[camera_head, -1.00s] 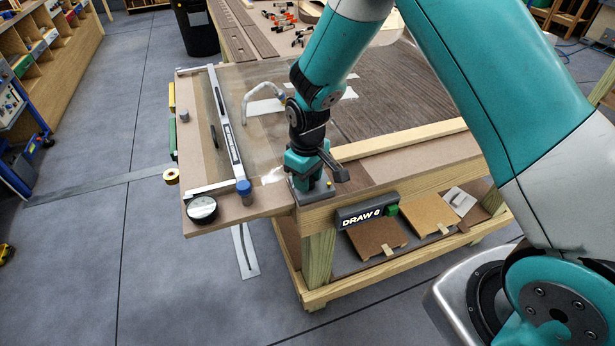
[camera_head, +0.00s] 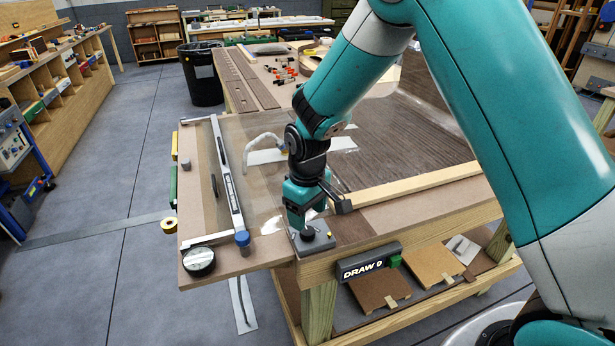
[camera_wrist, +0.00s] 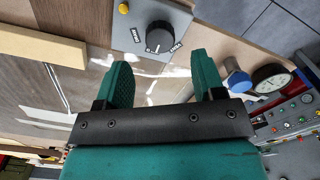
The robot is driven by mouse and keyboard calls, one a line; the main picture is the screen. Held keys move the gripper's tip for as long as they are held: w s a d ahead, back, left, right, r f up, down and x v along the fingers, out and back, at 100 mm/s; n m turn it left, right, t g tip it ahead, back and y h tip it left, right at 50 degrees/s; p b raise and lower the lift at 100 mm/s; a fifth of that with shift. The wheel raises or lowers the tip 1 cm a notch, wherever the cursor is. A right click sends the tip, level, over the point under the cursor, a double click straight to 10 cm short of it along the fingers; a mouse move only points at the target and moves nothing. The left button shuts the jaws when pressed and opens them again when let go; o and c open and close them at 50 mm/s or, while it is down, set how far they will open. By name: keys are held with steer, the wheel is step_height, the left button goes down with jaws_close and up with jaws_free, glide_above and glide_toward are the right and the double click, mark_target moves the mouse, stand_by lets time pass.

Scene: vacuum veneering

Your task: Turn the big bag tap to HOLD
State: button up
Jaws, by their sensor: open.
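The tap is a black round knob (camera_wrist: 160,36) on a grey plate (camera_wrist: 125,30) with a yellow button. Small white labels surround the knob; I cannot read them surely. A white mark shows on the knob's lower side in the wrist view. In the head view, the plate (camera_head: 322,242) sits on the bench's front corner. My gripper (camera_wrist: 163,75) is open and empty, its two teal fingers apart, with the knob in line with the gap beyond the fingertips. In the head view my gripper (camera_head: 306,225) points down just above the knob, partly hiding it.
A round gauge (camera_head: 199,262) and a blue-capped fitting (camera_head: 243,239) stand left of the plate. A wooden batten (camera_head: 410,185) lies behind. A white hose (camera_head: 262,140) joins the clear bag.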

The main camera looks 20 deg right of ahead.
mark_target(307, 230)
step_height(307, 230, up, 12)
steer(key=b, duration=0.1)
steer(key=shift+r, duration=0.25)
steer(key=s+a+r+y, duration=0.1)
steer(key=s+r+y, duration=0.1)
steer(key=s, duration=1)
steer(key=s+a+r+n+y, duration=0.1)
steer(key=s+a+r+y, duration=0.1)
steer(key=s, duration=1.1)
steer(key=shift+a+r, duration=0.3)
steer(key=shift+r, duration=0.4)
steer(key=shift+w, duration=0.1)
